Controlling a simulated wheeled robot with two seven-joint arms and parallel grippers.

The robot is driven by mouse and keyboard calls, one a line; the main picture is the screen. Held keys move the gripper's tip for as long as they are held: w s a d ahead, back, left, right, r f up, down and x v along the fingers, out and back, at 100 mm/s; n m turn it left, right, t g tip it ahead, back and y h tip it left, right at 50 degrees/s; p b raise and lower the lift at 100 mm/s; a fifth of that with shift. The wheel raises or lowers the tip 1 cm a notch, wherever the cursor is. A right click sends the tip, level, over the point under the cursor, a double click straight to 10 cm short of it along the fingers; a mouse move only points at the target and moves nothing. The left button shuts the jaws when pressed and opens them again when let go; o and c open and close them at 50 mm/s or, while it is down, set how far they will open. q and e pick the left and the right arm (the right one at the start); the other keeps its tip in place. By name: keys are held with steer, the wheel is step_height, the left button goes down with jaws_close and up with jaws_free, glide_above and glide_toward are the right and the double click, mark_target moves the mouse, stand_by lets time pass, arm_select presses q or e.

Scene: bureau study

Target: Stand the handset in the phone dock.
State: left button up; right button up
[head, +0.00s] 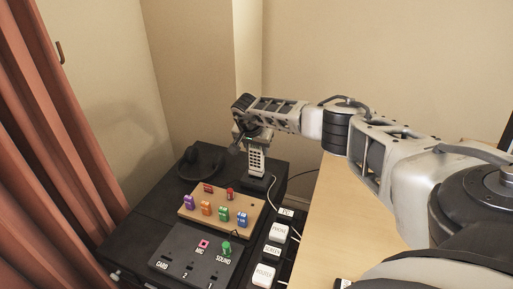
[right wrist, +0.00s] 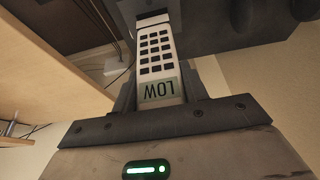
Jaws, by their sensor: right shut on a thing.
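The handset (head: 256,161) is pale with dark keys and stands roughly upright in the head view. My right gripper (head: 253,139) is shut on its upper part, at the end of the arm reaching in from the right. In the right wrist view the handset (right wrist: 156,50) shows its keypad and a screen reading LOW, between the jaws (right wrist: 155,100). The black phone dock (head: 259,184) is directly below the handset in the head view. I cannot tell whether the handset's lower end touches or sits in it. My left gripper is not in view.
A black headset (head: 200,161) lies left of the dock. A wooden board (head: 222,214) with coloured pieces and a dark panel (head: 193,255) are in front. A strip with labelled plugs (head: 272,249) runs beside the wooden desk (head: 335,220). A red curtain (head: 50,130) hangs at left.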

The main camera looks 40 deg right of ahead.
mark_target(256, 155)
arm_select(q)
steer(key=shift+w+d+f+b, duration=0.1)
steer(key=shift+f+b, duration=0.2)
steer(key=shift+b, duration=0.1)
arm_select(e)
steer(key=shift+f, duration=0.35)
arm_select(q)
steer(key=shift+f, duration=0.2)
arm_select(e)
steer(key=shift+f, duration=0.15)
stand_by(0.7)
arm_select(q)
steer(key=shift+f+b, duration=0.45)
steer(key=shift+b, duration=0.7)
arm_select(e)
steer(key=shift+f, duration=1.15)
steer(key=o, duration=1)
